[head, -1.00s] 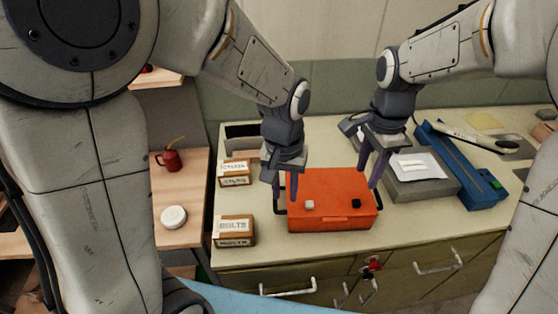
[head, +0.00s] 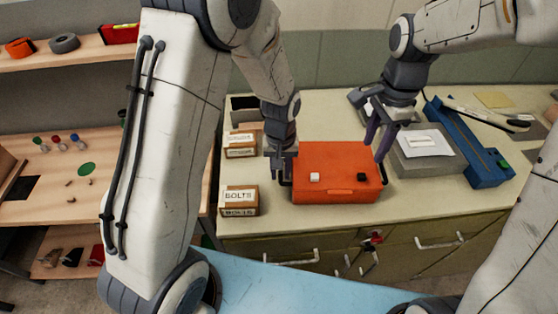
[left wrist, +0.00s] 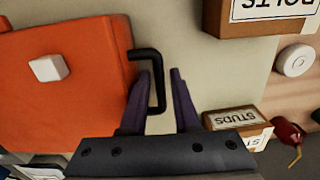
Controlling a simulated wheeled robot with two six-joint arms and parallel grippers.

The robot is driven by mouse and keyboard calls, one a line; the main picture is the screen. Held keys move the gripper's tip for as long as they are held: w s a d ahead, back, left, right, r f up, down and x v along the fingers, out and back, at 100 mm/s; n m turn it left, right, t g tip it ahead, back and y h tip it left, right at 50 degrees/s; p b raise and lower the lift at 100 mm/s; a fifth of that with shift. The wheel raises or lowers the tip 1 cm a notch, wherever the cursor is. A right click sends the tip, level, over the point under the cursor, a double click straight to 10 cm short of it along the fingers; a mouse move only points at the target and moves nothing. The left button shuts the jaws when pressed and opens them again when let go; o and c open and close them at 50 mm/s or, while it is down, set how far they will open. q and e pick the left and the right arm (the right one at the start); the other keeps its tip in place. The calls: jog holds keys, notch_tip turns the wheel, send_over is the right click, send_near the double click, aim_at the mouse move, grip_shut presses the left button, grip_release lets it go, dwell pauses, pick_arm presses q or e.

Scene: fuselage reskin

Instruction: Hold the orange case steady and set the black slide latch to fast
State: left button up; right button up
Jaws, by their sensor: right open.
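The orange case (head: 335,160) rests on the bench with a white slide (head: 315,177) and a black slide latch (head: 361,177) on its top. A black bar handle projects from the case's left end. In the left wrist view my left gripper (left wrist: 160,85) is open, with the black handle (left wrist: 158,68) between its two fingers. In the head view my left gripper (head: 281,180) is low beside the case's left end. My right gripper (head: 375,150) is open at the case's right rear edge, behind and right of the black latch. The latch's markings are too small to read.
Bolts box (head: 239,201) and studs box (head: 240,145) stand left of the case. A grey box with a paper (head: 427,150) and a blue tool (head: 465,140) lie to the right. The bench strip before the case is clear.

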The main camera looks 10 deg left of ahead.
pick_arm(q)
jog(key=shift+f, duration=0.45)
jog(key=shift+c, duration=0.3)
grip_shut()
dwell(0.9)
